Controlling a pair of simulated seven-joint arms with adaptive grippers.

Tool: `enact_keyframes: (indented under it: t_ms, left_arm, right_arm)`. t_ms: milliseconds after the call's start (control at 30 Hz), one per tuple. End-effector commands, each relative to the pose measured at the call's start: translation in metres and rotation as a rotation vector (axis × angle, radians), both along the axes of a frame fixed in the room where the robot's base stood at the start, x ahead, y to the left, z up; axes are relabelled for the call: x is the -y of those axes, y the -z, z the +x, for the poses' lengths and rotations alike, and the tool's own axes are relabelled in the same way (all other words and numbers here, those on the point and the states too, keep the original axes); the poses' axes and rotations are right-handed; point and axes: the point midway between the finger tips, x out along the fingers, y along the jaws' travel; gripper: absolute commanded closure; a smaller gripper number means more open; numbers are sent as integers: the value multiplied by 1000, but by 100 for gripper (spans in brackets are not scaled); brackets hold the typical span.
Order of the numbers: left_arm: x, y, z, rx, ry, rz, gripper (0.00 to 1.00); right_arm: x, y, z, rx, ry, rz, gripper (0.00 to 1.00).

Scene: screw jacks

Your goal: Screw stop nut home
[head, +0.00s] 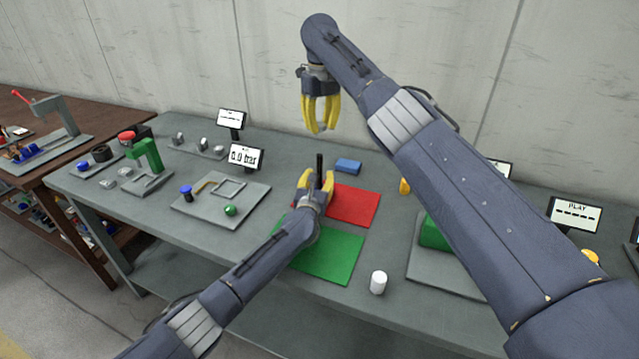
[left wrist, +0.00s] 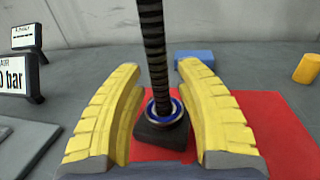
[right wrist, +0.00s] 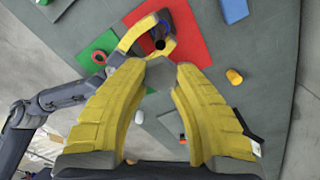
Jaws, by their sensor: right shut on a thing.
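A dark threaded rod (left wrist: 154,50) stands upright from a dark base block (left wrist: 165,135) on the red mat. A blue ring (left wrist: 174,108) surrounds its foot. The rod also shows in the head view (head: 319,163). My left gripper (head: 316,182) is open, its fingers on either side of the rod and apart from it. My right gripper (head: 319,128) is up in the air, above and behind the rod. It is shut on a grey piece (right wrist: 160,75), seemingly the stop nut, largely hidden by the yellow fingers. A red ring (right wrist: 98,57) lies on the green mat.
The red mat (head: 358,207) and green mat (head: 335,262) lie side by side. A blue block (head: 348,166) is behind, a white cylinder (head: 378,282) at the front. A grey fixture plate (head: 205,213) stands left, a green block (head: 434,233) right.

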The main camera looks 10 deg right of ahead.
Motion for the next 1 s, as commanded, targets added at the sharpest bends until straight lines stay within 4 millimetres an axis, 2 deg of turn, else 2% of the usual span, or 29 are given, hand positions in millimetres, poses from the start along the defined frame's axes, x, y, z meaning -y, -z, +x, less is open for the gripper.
enact_keyframes:
  t_ms: [33,267,300,733,1000]
  left_arm:
    - [0,0,0,0,0,0,72]
    - [0,0,0,0,0,0,99]
    - [0,0,0,0,0,0,100]
    - [0,0,0,-1,-1,0,100]
    - [-1,1,0,-1,-1,0,100]
  right_arm:
    - [0,0,0,0,0,0,97]
    - [0,0,0,0,0,0,97]
    - [0,0,0,0,0,0,97]
    - [0,3,0,-1,0,0,97]
    - [0,32,0,-2,-1,-3,97]
